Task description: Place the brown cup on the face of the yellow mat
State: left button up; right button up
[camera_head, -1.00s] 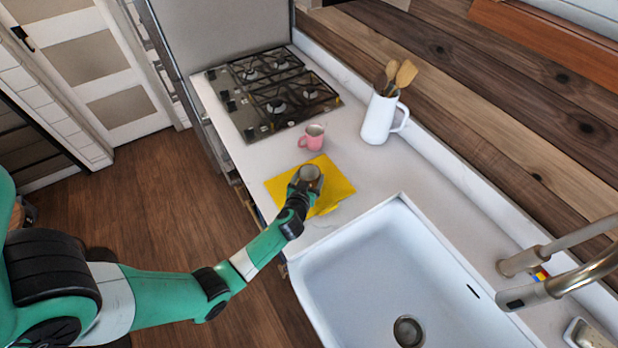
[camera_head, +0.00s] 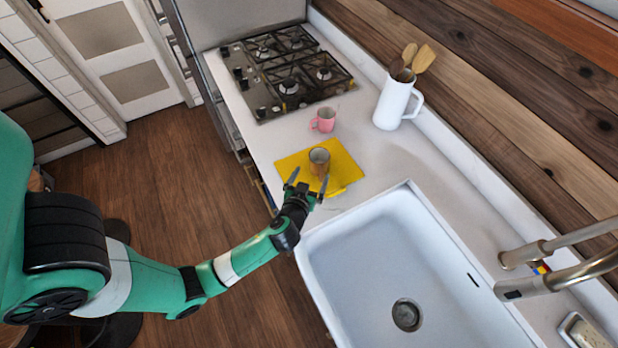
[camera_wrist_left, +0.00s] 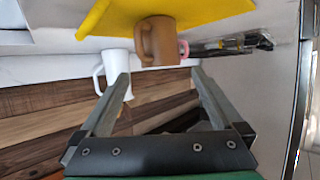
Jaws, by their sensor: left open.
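The brown cup (camera_head: 319,163) stands upright on the yellow mat (camera_head: 346,168), inside its edges. In the left wrist view, which is turned over, the cup (camera_wrist_left: 160,42) hangs from the mat (camera_wrist_left: 205,9) in the picture, with its handle to the left. My left gripper (camera_head: 308,181) is open and empty at the front edge of the mat. Its fingertips point toward the cup, which appears clear of them. In the left wrist view the jaws (camera_wrist_left: 160,75) are spread with nothing between them. My right gripper is not in view.
A pink mug (camera_head: 323,121) stands behind the mat, near the gas hob (camera_head: 290,75). A white pitcher with wooden utensils (camera_head: 391,104) stands by the back wall. The white sink (camera_head: 385,255) and tap (camera_head: 560,285) are at right. Counter between mat and pitcher is clear.

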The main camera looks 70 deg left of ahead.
pick_arm(q)
jog(key=shift+v, duration=1.1)
jog(key=w+d+r+m+t+h, duration=0.1)
jog(key=w+d+r+t, duration=0.3)
jog(key=r, duration=0.6)
jog(key=w+d+r+m+t+h, duration=0.1)
jog(key=w+d+r+t, duration=0.1)
jog(key=w+r, duration=0.65)
jog(key=w+d+r+m+t+h, duration=0.1)
jog(key=w+d+r+t, duration=0.2)
jog(key=r, duration=0.9)
jog(key=s+d+r+m+t+h, duration=0.2)
jog(key=s+d+r+t+h, duration=0.1)
jog(key=r, duration=0.7)
jog(key=s+d+r+m+t+h, duration=0.3)
jog(key=s+d+r, duration=0.1)
jog(key=r, duration=0.6)
jog(key=s+d+r+m+t+h, duration=0.3)
jog(key=d+r+t, duration=0.1)
jog(key=r, duration=0.7)
jog(key=shift+s+d+h, duration=0.25)
jog(key=shift+d+h, duration=0.15)
jog(key=shift+d, duration=0.2)
jog(key=shift+r, duration=0.15)
